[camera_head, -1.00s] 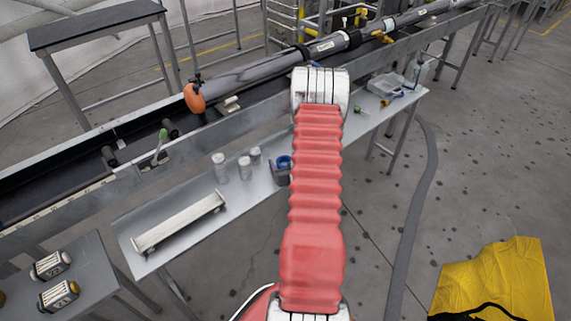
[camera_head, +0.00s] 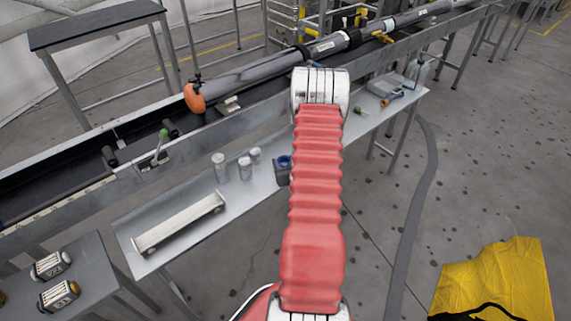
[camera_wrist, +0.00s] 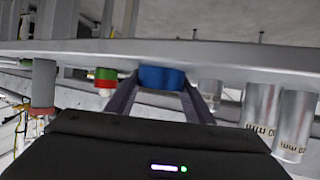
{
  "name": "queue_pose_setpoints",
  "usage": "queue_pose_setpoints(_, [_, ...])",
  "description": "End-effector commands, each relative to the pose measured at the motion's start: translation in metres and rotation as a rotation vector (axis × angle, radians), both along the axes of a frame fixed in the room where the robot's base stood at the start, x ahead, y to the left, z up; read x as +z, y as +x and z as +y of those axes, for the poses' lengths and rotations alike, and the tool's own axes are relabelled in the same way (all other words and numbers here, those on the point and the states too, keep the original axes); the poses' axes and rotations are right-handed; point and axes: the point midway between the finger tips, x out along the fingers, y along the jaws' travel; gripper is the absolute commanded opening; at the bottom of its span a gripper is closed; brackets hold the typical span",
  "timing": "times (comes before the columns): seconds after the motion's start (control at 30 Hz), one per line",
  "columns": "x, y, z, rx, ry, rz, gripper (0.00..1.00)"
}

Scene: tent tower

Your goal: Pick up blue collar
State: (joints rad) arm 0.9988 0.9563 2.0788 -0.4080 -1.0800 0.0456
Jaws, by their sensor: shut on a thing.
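The blue collar (camera_head: 284,161) shows in the head view just left of my red arm, which hides part of it. It sits at the metal side table, near the short cylinders. In the wrist view, which looks upside down, the blue collar (camera_wrist: 161,77) lies between my two dark fingers. My gripper (camera_wrist: 163,88) is shut on it. Whether the collar still touches the table surface cannot be told. In the head view my gripper is mostly hidden behind the arm.
Several metal cylinders (camera_head: 219,166) stand left of the collar on the side table (camera_head: 187,243). A pale bar (camera_head: 179,223) lies at its near end. A green and red piece (camera_wrist: 105,77) is on the other side. A long trough with a pipe (camera_head: 260,70) runs behind.

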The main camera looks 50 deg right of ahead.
Motion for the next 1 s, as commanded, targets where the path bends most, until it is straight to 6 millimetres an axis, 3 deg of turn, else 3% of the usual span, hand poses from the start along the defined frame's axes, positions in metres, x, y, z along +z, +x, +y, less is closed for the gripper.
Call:
queue_pose_setpoints(0.43, [0.012, 0.000, 0.000, 0.000, -0.002, -0.001, 0.23])
queue_pose_setpoints(1.0, [0.087, 0.000, -0.001, 0.000, -0.002, -0.001, 0.23])
